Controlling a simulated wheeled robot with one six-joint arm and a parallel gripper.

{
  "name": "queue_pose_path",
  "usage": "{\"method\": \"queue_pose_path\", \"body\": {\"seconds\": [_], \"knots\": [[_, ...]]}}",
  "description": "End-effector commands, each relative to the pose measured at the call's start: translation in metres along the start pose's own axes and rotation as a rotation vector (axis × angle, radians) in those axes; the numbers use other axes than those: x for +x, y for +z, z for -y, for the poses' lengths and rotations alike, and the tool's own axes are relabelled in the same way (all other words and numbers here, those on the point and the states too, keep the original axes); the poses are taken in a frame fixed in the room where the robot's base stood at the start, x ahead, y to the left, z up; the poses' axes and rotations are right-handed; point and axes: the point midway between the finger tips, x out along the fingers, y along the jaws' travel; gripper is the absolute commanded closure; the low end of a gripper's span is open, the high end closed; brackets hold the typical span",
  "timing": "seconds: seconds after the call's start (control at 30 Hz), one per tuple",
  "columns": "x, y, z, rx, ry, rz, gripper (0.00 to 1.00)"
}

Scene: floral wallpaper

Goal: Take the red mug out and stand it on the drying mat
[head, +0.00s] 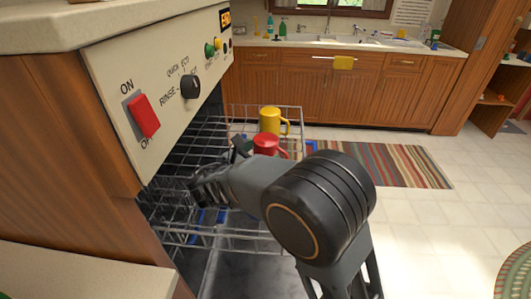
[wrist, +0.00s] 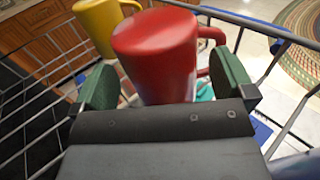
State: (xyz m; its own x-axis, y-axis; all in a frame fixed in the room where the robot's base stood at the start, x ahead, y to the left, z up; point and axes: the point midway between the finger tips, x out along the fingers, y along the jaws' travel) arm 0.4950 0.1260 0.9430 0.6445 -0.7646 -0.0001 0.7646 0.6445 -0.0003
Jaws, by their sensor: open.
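The red mug (head: 266,144) is in the dishwasher's wire rack, and my arm hides its lower part in the head view. In the wrist view the red mug (wrist: 158,55) is upside down, with its flat base up and its handle to the right. My gripper (wrist: 166,88) is open, with one green-padded finger on each side of the mug. I cannot tell whether either pad touches it. In the head view my gripper (head: 240,150) reaches into the rack, partly hidden by the arm. I cannot make out the drying mat.
A yellow mug (head: 270,121) stands close behind the red mug in the rack (head: 303,122). The control panel (head: 155,80) overhangs on the left. A far counter (head: 300,41) holds a sink and bottles. A striped rug (head: 390,165) lies on the open floor.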

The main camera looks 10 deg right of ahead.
Motion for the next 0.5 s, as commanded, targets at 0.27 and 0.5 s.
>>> {"method": "queue_pose_path", "body": {"seconds": [0.27,0.5], "knots": [[0.0105,0.0003,0.0,0.0,0.001,0.0,0.0],[0.0102,0.0003,0.0,0.0,0.0,0.0,0.11]]}}
